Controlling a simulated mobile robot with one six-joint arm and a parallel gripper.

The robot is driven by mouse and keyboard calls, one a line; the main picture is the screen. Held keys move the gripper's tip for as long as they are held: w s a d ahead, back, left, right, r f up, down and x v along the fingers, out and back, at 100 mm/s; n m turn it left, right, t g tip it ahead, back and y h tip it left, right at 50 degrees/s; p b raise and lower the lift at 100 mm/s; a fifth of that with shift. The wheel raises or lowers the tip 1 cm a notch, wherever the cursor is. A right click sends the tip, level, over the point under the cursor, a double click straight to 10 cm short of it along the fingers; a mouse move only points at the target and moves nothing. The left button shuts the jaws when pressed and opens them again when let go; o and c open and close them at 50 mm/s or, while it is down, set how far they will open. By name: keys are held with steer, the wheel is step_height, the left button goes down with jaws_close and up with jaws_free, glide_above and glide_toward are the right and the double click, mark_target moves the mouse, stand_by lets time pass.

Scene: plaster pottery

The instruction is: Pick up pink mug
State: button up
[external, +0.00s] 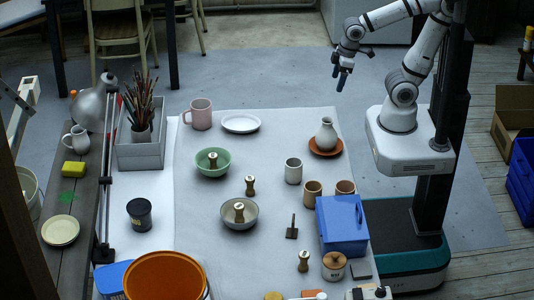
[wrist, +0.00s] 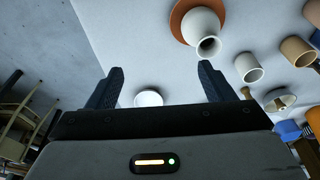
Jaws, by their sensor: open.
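The pink mug (external: 199,114) stands upright near the back left of the white-covered table in the external view. Its handle points left. A white plate lies to its right, and a green bowl stands in front of it. My gripper (external: 341,77) is at the upper right, above and beyond the table's back right corner, far to the right of the mug. In the wrist view my gripper (wrist: 160,86) shows two dark fingers spread apart with nothing between them. I cannot make out the pink mug in the wrist view.
The white plate (external: 240,124), green bowl (external: 213,170) and grey bowl (external: 239,222) stand near the middle. A white vase (external: 326,135) on a terracotta saucer (external: 326,153) is nearest my arm. A grey brush box (external: 140,153) stands left of the mug. Cups and a blue box (external: 342,222) are at right.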

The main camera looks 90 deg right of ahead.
steer(key=shift+o, duration=0.6)
steer(key=o, duration=0.4)
steer(key=w+r+m+p, duration=0.1)
steer(key=w+r+m, duration=0.3)
steer(key=w+m, duration=0.55)
steer(key=m+t+y+p, duration=0.2)
steer(key=m+p, duration=0.2)
steer(key=m, duration=1.9)
glide_above(199, 107)
steer(key=s+a, duration=0.3)
step_height(199, 107, down, 14)
steer(key=shift+n, duration=0.25)
steer(key=shift+d+p+x, duration=0.15)
steer(key=shift+p+x, duration=0.25)
steer(key=shift+x, duration=1.45)
steer(key=shift+d+p+x, duration=0.2)
steer(key=shift+p+x, duration=0.2)
steer(key=shift+x, duration=1.45)
